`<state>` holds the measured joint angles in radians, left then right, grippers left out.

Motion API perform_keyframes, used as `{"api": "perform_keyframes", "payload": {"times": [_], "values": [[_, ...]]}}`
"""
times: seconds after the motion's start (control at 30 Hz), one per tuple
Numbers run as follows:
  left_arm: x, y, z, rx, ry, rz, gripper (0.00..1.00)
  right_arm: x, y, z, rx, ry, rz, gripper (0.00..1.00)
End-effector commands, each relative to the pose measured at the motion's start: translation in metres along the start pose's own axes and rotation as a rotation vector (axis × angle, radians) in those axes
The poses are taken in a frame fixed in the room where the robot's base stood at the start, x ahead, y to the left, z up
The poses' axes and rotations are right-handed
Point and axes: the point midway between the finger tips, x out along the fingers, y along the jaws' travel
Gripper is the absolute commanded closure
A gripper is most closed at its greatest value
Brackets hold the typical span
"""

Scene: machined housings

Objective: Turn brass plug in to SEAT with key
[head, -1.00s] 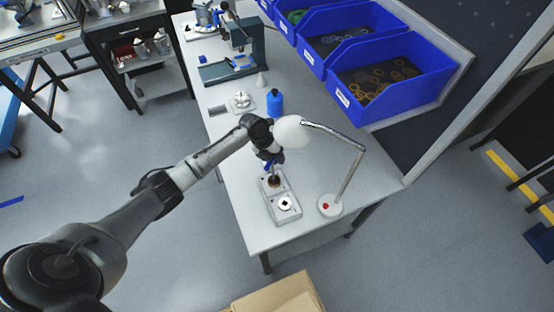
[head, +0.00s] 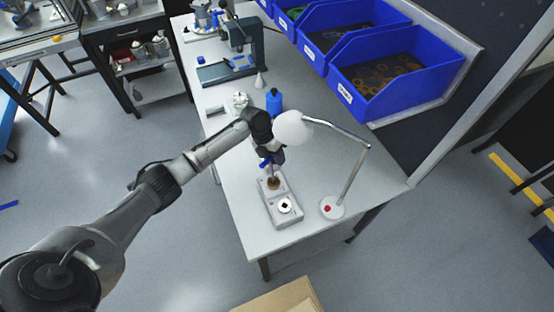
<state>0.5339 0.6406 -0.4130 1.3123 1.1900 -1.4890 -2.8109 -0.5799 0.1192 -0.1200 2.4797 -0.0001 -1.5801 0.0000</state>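A grey housing block (head: 287,218) lies on the near part of the light workbench. A brass plug (head: 273,183) shows at its far end, and a round white face with a dark square centre (head: 285,206) sits at its near end. My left gripper (head: 270,163) is above the far end, over the plug. It appears shut on a key with a blue handle (head: 264,163), whose dark shaft points down to the plug. The fingers are small and partly hidden, and I cannot tell how deep the key sits. My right gripper is not in view.
A desk lamp (head: 333,207) stands right of the housing, its white head (head: 292,128) close to my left wrist. A blue bottle (head: 274,102) stands behind. Blue bins (head: 395,75) line the bench's back right. A cardboard box (head: 280,299) is at the bottom.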

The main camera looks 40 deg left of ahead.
Motion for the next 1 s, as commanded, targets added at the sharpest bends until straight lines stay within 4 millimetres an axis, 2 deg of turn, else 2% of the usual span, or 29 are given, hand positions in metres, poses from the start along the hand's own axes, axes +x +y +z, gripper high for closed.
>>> {"api": "perform_keyframes", "payload": {"times": [0.03, 0.3, 0.6, 0.77, 1.0], "values": [[-0.001, 0.001, 0.000, -0.004, 0.000, 0.001, 0.77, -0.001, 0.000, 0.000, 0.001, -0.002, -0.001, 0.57], [0.000, 0.000, 0.000, -0.005, -0.001, 0.001, 0.53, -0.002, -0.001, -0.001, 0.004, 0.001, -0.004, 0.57], [-0.004, 0.001, 0.000, -0.004, -0.003, 0.001, 0.53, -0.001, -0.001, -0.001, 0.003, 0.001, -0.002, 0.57], [-0.025, 0.001, 0.001, -0.004, -0.005, 0.002, 0.53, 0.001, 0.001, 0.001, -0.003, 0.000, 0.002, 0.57], [-0.073, 0.001, 0.001, -0.004, -0.006, 0.002, 0.53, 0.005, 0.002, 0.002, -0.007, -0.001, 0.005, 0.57]]}}
